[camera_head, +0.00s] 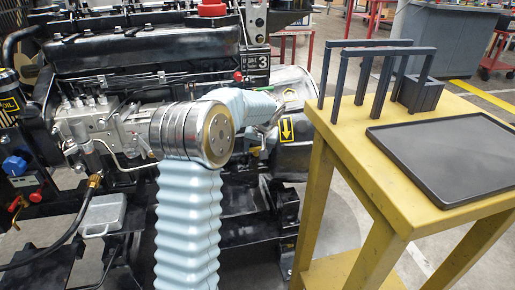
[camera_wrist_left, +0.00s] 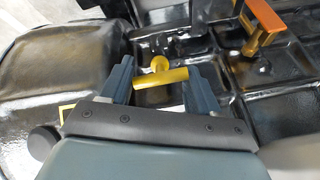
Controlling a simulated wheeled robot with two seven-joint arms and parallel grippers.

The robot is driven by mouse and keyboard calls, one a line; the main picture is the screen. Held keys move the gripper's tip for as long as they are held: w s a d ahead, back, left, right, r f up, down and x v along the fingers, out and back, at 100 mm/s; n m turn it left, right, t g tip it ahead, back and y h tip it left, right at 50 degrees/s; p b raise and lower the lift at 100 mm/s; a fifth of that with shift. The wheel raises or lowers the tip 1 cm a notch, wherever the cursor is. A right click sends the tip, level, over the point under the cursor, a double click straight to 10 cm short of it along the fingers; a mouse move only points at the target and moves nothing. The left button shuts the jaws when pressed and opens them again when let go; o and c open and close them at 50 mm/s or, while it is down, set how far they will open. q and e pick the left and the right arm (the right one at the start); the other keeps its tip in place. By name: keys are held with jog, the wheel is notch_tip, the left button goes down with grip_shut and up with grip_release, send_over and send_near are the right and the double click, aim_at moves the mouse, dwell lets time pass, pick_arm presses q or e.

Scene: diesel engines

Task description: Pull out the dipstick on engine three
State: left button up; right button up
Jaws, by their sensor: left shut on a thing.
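Engine three (camera_head: 130,50) is a large black engine with a "3" on its side, filling the left of the head view. My left arm reaches across its front, and the gripper itself is mostly hidden there behind the arm. In the left wrist view, my left gripper (camera_wrist_left: 158,66) is shut on the yellow T-shaped dipstick handle (camera_wrist_left: 165,79), which lies between its two grey fingers. The handle is over black engine metal; how far the stick is in or out is hidden. My right gripper is not in view.
A yellow table (camera_head: 350,160) stands right of the engine, with a black tray (camera_head: 450,150), a dark rack (camera_head: 380,50) and a dark block (camera_head: 418,92). An orange handle (camera_wrist_left: 264,16) stands near my gripper in the wrist view. A red cap (camera_head: 212,8) tops the engine.

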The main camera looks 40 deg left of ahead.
pick_arm(q)
jog(key=p+v, duration=0.1)
jog(key=v, duration=0.5)
jog(key=s+p+v, duration=0.1)
jog(key=p+v, duration=0.1)
jog(key=v, duration=0.4)
jog(key=p+v, duration=0.2)
jog(key=v, duration=0.4)
jog(key=shift+s+d+f, duration=0.2)
jog(key=shift+d+f, duration=0.1)
jog(key=o, duration=1.5)
jog(key=shift+c, duration=0.2)
jog(key=p+v, duration=0.1)
jog(key=v, duration=1.3)
